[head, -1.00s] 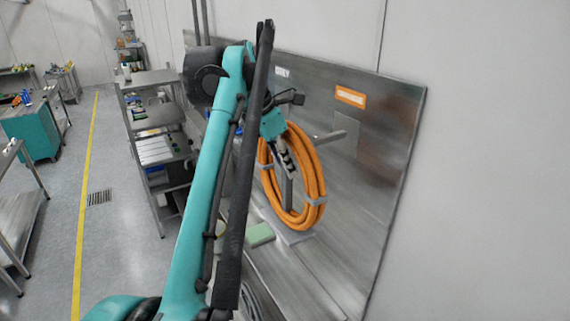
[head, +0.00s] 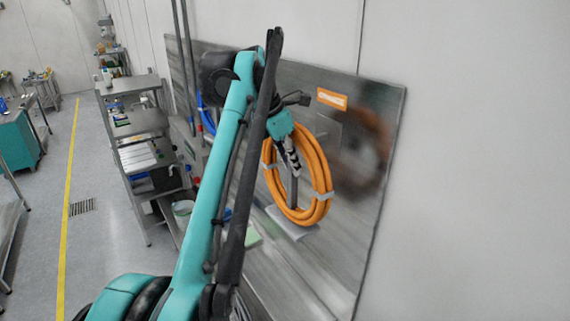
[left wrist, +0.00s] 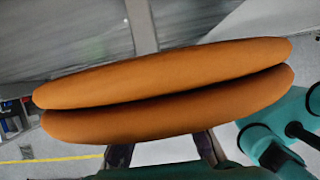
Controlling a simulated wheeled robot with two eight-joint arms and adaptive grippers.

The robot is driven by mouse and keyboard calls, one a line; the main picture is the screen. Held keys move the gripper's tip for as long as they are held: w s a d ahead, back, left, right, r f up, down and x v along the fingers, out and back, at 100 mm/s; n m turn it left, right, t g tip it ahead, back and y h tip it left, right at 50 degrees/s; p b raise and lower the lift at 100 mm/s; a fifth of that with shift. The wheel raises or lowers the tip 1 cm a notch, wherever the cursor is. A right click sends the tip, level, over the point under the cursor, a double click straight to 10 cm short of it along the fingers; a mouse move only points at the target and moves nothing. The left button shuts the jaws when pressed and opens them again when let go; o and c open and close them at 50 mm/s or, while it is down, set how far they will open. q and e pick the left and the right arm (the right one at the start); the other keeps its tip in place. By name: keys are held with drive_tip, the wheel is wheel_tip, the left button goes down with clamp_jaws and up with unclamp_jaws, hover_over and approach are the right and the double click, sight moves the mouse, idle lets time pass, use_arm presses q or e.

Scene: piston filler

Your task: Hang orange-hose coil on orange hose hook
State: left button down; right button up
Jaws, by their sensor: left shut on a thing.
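The orange-hose coil (head: 322,165) hangs upright as a ring with pale ties around it, in front of a steel wall panel. It also fills the middle of the left wrist view (left wrist: 165,85), where two strands cross the picture. An orange label (head: 332,98) is on the panel above the coil. The hook does not show clearly in the head view; the coil may hide it. My right gripper is out of view.
The steel panel (head: 362,235) stands along the white wall, with a dark reflection right of the coil. A blue hose (head: 205,118) hangs farther left, behind my arm. A shelf cart (head: 135,122) stands at left.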

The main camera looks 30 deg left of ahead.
use_arm(q)
drive_tip(key=shift+w+d+f, duration=0.15)
drive_tip(key=shift+w+d, duration=0.15)
drive_tip(key=shift+w, duration=0.4)
drive_tip(key=shift+w+d+f, duration=0.15)
drive_tip(key=shift+w+d, duration=0.15)
drive_tip(key=shift+w, duration=0.45)
drive_tip(key=shift+w+d+f, duration=0.15)
drive_tip(key=shift+w+d, duration=0.15)
drive_tip(key=shift+w, duration=0.4)
drive_tip(key=c, duration=1.3)
unclamp_jaws()
drive_tip(key=shift+c, duration=0.2)
drive_tip(key=v, duration=0.6)
drive_tip(key=shift+s+r, duration=0.3)
drive_tip(key=shift+r, duration=0.3)
